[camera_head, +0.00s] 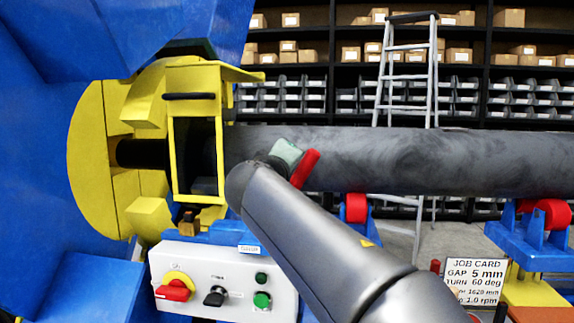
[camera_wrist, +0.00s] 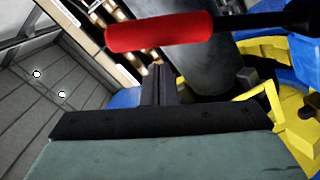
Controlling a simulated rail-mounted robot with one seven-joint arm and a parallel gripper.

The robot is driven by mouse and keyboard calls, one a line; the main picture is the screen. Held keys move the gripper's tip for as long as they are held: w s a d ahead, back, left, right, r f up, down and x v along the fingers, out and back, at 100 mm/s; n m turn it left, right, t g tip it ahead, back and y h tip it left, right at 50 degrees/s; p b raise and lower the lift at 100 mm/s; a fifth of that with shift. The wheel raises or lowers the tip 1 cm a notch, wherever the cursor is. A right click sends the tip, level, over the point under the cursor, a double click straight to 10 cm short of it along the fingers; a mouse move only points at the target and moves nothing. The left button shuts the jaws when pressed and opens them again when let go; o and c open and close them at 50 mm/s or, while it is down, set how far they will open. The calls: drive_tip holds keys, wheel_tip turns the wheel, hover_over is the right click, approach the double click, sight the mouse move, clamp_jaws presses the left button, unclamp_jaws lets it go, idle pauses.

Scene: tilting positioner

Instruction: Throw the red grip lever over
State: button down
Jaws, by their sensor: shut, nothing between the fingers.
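The red grip lever shows in the wrist view as a red cylindrical grip (camera_wrist: 160,32) lying across the top, with its dark rod running off to the right. In the head view the red grip (camera_head: 305,169) stands tilted in front of the grey pipe, beside my wrist; its rod is hidden there. My gripper (camera_wrist: 157,78) is shut and empty, its dark fingers pointing at the grip's underside with a small gap in the picture. I cannot tell whether they touch. In the head view only part of my greenish gripper body (camera_head: 286,151) shows; my arm hides the fingers.
The grey pipe (camera_head: 400,160) runs right from the yellow clamp (camera_head: 150,108) on the blue positioner (camera_head: 40,60). Red rollers (camera_head: 355,208) stand below it. A control box (camera_head: 222,297) with a red-yellow switch sits at lower left. A job card (camera_head: 474,280) stands at lower right.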

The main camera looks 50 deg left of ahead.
drive_tip(key=s+a+r+b+v, duration=0.1)
drive_tip(key=v, duration=0.9)
drive_tip(key=shift+s, duration=0.4)
drive_tip(key=shift+a, duration=0.15)
drive_tip(key=w+d+f+m+h+p, duration=0.3)
drive_tip(key=w+d+h+p, duration=0.3)
drive_tip(key=w+d, duration=0.6)
drive_tip(key=w+d+f+m+g+h+p, duration=0.2)
drive_tip(key=d+p, duration=0.2)
drive_tip(key=d, duration=0.5)
drive_tip(key=w+d+f+m+g+h+p, duration=0.2)
drive_tip(key=w+d+f+p, duration=0.1)
drive_tip(key=d, duration=0.6)
drive_tip(key=s+d+f+m+g+h+p, duration=0.25)
drive_tip(key=d+p, duration=0.25)
drive_tip(key=d, duration=0.8)
drive_tip(key=s+d+f+m+g+y+p, duration=0.2)
drive_tip(key=s+d+f+m+g+p, duration=0.3)
drive_tip(key=s+d, duration=0.8)
drive_tip(key=s+m+g+p, duration=0.2)
drive_tip(key=s+m+p, duration=0.1)
drive_tip(key=s+p, duration=0.1)
drive_tip(key=shift+d+y+p, duration=0.35)
drive_tip(key=shift+p, duration=0.05)
